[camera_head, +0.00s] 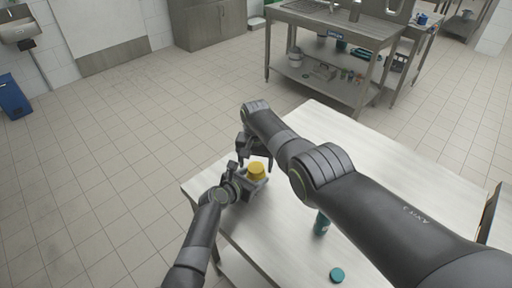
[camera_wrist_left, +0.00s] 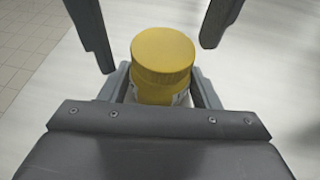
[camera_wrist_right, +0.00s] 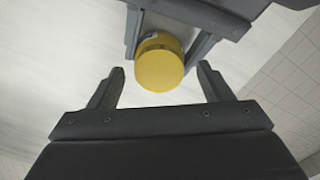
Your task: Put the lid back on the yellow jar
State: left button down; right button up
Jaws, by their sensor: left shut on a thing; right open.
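The yellow jar (camera_wrist_left: 160,92) stands upright between the fingers of my left gripper (camera_wrist_left: 160,85), which is shut on its body. The yellow lid (camera_wrist_left: 162,50) sits on top of the jar and looks level; it also shows in the head view (camera_head: 256,168) and the right wrist view (camera_wrist_right: 160,68). My right gripper (camera_wrist_right: 160,70) is open, with its fingertips apart from the lid on either side. In the head view my right gripper (camera_head: 254,152) is just behind the jar. The jar's lower part is hidden by my left gripper.
A teal jar (camera_head: 321,224) stands on the white table (camera_head: 290,235), partly behind my right arm. A teal round lid (camera_head: 337,275) lies near the front of the table. A metal workbench (camera_head: 335,30) with items on its shelf stands at the back. The table's left edge is close.

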aim_at(255, 167)
notch_tip(255, 167, up, 12)
jog(key=shift+f, duration=0.2)
dwell(0.4)
pick_arm(q)
jog(key=shift+c, duration=2)
grip_release()
jog(key=shift+s, duration=0.1)
jog(key=p+v, duration=0.1)
jog(key=v, duration=1.6)
jog(key=shift+s+r, duration=0.1)
pick_arm(e)
jog(key=shift+r, duration=0.65)
pick_arm(q)
jog(key=shift+a, duration=0.1)
pick_arm(e)
jog(key=shift+f, duration=0.1)
